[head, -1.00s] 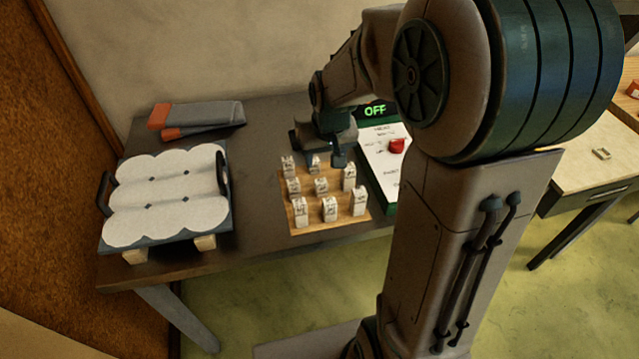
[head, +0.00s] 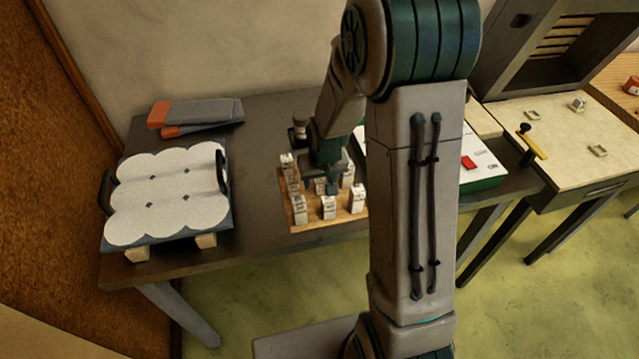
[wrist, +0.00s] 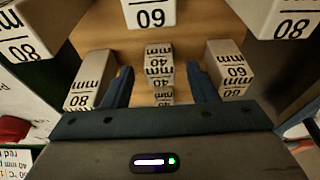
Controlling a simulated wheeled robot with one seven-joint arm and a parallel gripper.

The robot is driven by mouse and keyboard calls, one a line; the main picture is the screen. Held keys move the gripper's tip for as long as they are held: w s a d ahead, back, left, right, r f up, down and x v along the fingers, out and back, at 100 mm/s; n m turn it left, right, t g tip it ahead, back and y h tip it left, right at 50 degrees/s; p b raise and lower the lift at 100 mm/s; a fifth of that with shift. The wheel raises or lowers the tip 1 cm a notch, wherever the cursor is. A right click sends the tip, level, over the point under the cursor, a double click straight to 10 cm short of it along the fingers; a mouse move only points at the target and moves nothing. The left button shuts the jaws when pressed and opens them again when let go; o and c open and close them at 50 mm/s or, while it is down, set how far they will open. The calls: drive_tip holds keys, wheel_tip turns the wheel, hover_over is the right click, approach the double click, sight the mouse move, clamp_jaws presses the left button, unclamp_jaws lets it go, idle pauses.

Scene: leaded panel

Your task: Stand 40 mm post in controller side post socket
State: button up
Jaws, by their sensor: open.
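Pale posts marked 40, 60 and 80 mm stand on a wooden board (head: 300,226). In the wrist view, a 40 mm post (wrist: 159,60) stands between my gripper's (wrist: 160,74) two open fingers, with a gap on each side. A second 40 mm post (wrist: 160,96) shows just below it, partly hidden by the gripper body. In the head view my gripper (head: 333,186) is low among the posts. The controller (head: 485,165), a white-topped green box with a red button, is partly hidden behind my arm. I cannot make out its side post socket.
A 60 mm post (wrist: 229,68) stands close to the right finger and an 80 mm post (wrist: 92,78) close to the left. A tray with a white scalloped top (head: 165,190) is on the left of the dark table (head: 262,150). A pale bench (head: 560,135) is at right.

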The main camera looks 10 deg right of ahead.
drive_tip(key=shift+f, duration=0.1)
drive_tip(key=c, duration=1.1)
